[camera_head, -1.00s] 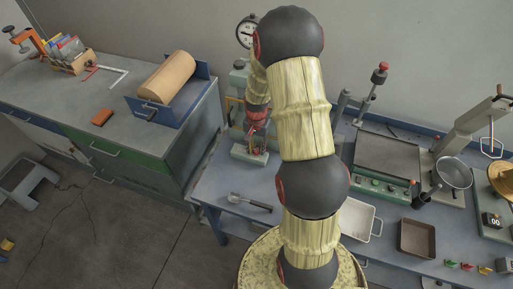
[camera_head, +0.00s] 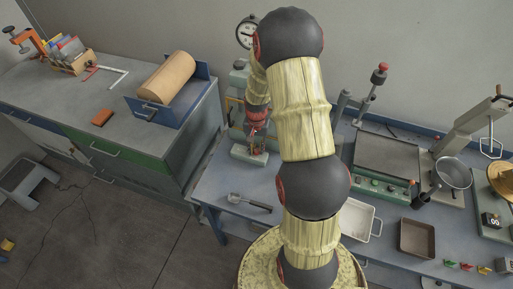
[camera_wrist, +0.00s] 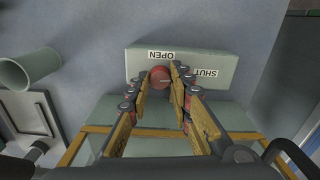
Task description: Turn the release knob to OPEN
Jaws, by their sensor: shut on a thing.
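The red round release knob (camera_wrist: 160,77) sits on a pale green block (camera_wrist: 225,60) in the wrist view. The label OPEN (camera_wrist: 161,55) is just beyond the knob, and the label SHUT (camera_wrist: 206,73) is to its right. My gripper (camera_wrist: 162,73) has one finger on each side of the knob and is shut on it. I cannot make out clearly where the knob's mark points. In the head view the gripper (camera_head: 258,142) is low over the pale green device (camera_head: 249,157), and the knob is hidden there.
A grey scoop (camera_head: 250,202) lies on the blue bench in front of the device. A white tray (camera_head: 376,227), a brown tray (camera_head: 417,240) and a press plate (camera_head: 388,158) stand to the right. A pale tube (camera_wrist: 30,68) is left of the gripper in the wrist view.

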